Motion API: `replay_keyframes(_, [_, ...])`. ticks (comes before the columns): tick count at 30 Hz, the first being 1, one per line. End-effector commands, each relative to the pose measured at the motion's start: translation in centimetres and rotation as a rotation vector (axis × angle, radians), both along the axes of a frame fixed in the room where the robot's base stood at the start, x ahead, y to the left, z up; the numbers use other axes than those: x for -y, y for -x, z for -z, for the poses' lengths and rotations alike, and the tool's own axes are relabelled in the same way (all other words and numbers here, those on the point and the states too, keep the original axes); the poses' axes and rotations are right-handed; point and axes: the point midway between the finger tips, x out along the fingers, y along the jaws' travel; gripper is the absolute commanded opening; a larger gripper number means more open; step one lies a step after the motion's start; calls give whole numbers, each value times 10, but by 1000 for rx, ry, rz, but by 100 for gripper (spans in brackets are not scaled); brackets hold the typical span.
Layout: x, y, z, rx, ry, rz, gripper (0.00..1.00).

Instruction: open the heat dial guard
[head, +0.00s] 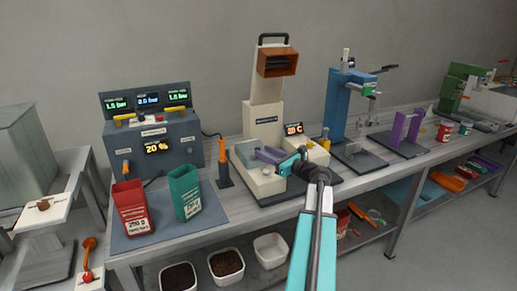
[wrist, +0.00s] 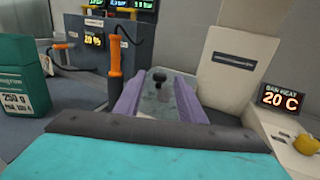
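The cream heat machine has a display (head: 293,129) reading 20 C, labelled bar heat; it also shows in the wrist view (wrist: 281,99). A yellow knob-like part (head: 326,143) stands on the cream block right of the display, and shows at the right edge of the wrist view (wrist: 306,144). I cannot make out a separate guard over it. My gripper (head: 290,163) is above the front of the machine, left of and nearer than the yellow part, apart from it. Its teal and dark parts fill the bottom of the wrist view; the fingertips' gap is not clear.
The purple jaw (wrist: 190,103) of the machine lies close ahead of my gripper. An orange-handled tool (head: 224,160) stands to the left. A blue press (head: 345,100) stands behind right. Red (head: 132,205) and green (head: 186,190) bags stand at the left.

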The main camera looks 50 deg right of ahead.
Motion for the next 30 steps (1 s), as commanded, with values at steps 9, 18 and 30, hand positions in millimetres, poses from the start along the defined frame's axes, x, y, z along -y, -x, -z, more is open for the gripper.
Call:
replay_keyframes(9, [1, -39, -1, 0, 0, 0, 36])
replay_keyframes(18, [0, -47, 0, 0, 1, 2, 36])
replay_keyframes(30, [1, -46, 0, 0, 1, 2, 0])
